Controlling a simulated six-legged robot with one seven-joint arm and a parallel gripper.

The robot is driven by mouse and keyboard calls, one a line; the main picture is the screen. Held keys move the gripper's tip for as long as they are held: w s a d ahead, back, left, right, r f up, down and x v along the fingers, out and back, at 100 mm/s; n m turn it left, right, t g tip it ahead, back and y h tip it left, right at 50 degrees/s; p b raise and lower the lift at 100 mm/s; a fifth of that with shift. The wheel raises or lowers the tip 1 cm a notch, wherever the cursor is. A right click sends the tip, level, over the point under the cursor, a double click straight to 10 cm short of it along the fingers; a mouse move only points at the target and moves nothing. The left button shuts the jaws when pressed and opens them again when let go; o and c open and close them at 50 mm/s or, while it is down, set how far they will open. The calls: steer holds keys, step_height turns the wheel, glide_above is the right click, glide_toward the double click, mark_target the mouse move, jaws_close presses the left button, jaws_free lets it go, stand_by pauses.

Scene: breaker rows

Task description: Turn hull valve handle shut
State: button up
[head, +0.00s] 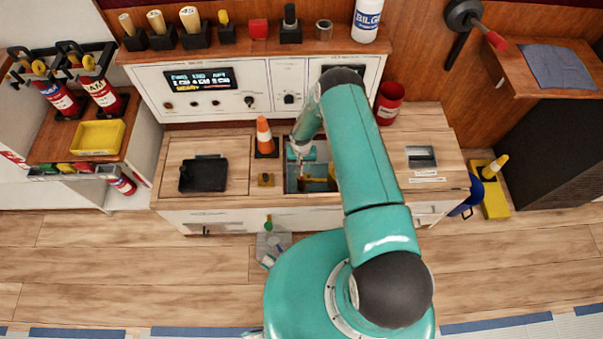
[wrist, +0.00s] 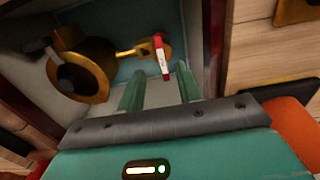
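The hull valve sits in an open recess in the low wooden bench; in the wrist view its brass body (wrist: 82,68) shows at left with a dark round part on it. A brass arm runs right from it to a red handle (wrist: 158,48) with a white label. In the head view some brass of the valve (head: 318,184) shows in the recess, partly hidden by my arm. My gripper (wrist: 160,72) is open, its two teal fingers reaching into the recess. The red handle lies in line with the gap between the fingertips; I cannot tell whether it is between them or just beyond.
The recess walls (wrist: 216,40) stand close around the fingers. An orange-and-white cone (head: 264,136) stands left of the opening, with a black tray (head: 203,174) farther left. A red cup (head: 389,102) stands behind my arm. A control panel (head: 180,90) backs the bench.

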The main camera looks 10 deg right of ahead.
mark_target(302, 175)
step_height(302, 175, down, 8)
steer(key=shift+f, duration=0.1)
stand_by(0.4)
jaws_close()
